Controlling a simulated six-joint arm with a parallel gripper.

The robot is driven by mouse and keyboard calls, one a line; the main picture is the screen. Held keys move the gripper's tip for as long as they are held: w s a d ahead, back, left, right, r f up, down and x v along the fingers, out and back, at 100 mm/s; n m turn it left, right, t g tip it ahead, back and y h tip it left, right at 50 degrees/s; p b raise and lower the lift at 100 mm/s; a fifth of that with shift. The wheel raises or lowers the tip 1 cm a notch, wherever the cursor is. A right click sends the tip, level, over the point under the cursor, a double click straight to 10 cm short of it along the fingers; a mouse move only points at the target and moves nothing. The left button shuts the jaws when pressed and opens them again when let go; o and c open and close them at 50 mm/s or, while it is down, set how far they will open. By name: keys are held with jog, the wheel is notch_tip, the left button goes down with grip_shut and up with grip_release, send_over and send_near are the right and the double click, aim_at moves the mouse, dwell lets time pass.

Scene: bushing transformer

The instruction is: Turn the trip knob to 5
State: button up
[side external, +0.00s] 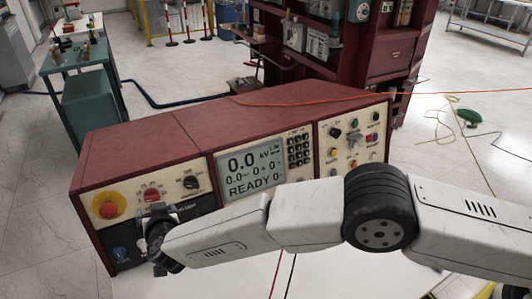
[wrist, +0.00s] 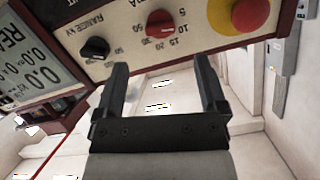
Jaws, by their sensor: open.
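The panel has a red knob (wrist: 160,22) with a printed scale around it, including 5, 10, 15, 20, 30 and 50. I take it as the trip knob, though its name is not legible. It also shows in the side view (side external: 152,195), just above my gripper. Its exact setting is too small to tell. My gripper (wrist: 161,63) is open and empty, with two black fingers apart. In the wrist view the red knob lies beyond the fingertips, between their lines, and nothing is gripped. In the side view my gripper (side external: 157,214) is in front of the lower left panel.
A black range knob (wrist: 95,48) sits beside the red knob. A red emergency button on a yellow disc (wrist: 238,14) is on the other side. The console screen (side external: 250,172) reads 0.0 and READY. Keys and more knobs are further right.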

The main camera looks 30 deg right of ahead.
aim_at(152, 200)
jog(key=shift+x, duration=3.15)
jog(key=shift+w, duration=0.2)
grip_shut()
jog(key=shift+n, duration=0.7)
grip_release()
jog(key=shift+s+a+r, duration=0.1)
jog(key=shift+s+r, duration=0.05)
jog(key=shift+s, duration=0.25)
